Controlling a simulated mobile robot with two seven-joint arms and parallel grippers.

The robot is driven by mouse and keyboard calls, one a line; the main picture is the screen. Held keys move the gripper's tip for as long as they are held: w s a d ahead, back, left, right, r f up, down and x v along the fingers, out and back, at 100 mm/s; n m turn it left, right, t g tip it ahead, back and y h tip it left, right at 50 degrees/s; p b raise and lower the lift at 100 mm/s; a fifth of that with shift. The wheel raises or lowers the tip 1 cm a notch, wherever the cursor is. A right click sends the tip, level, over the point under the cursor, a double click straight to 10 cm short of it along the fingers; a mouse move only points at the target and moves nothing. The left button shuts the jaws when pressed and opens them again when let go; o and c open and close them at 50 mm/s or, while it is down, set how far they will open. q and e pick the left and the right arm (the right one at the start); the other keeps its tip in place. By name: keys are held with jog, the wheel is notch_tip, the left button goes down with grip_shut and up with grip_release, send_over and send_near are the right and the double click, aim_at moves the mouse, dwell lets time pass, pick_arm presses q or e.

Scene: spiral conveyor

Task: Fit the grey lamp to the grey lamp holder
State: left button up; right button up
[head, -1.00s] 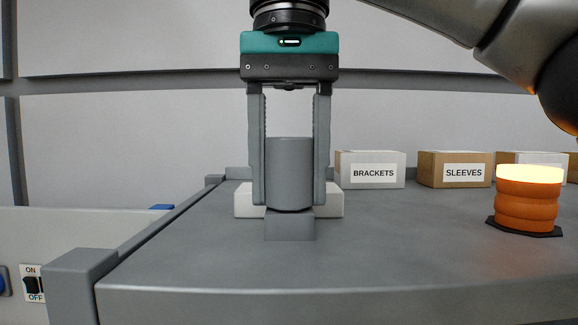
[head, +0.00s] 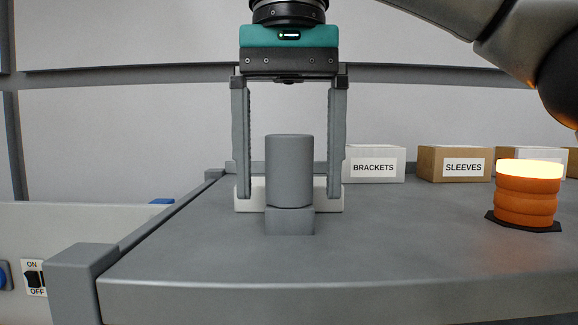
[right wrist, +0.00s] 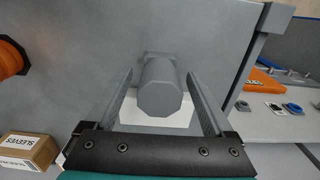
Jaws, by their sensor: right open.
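The grey lamp (head: 289,168) is a plain grey cylinder, standing upright on the grey lamp holder (head: 289,221), a small grey block on the table. The lamp's lower end meets the top of the holder; how deep it sits cannot be told. My right gripper (head: 289,192) points down around the lamp, its fingers open and apart from it on both sides. In the right wrist view the lamp (right wrist: 160,88) stands between the two open fingers (right wrist: 160,85), touching neither. The holder is mostly hidden there. My left gripper is not in view.
An orange ribbed lamp with a glowing top (head: 527,200) stands on a dark base at the right. A white block (head: 330,198) lies behind the holder. Boxes marked BRACKETS (head: 374,150) and SLEEVES (head: 455,150) stand at the back. The table front (head: 400,265) is clear.

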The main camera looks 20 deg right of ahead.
aim_at(290, 135)
notch_tip(290, 135, up, 5)
jog(key=p, duration=0.3)
jog(key=shift+d+r+p, duration=0.1)
jog(key=shift+r+p, duration=0.35)
jog(key=shift+r, duration=0.65)
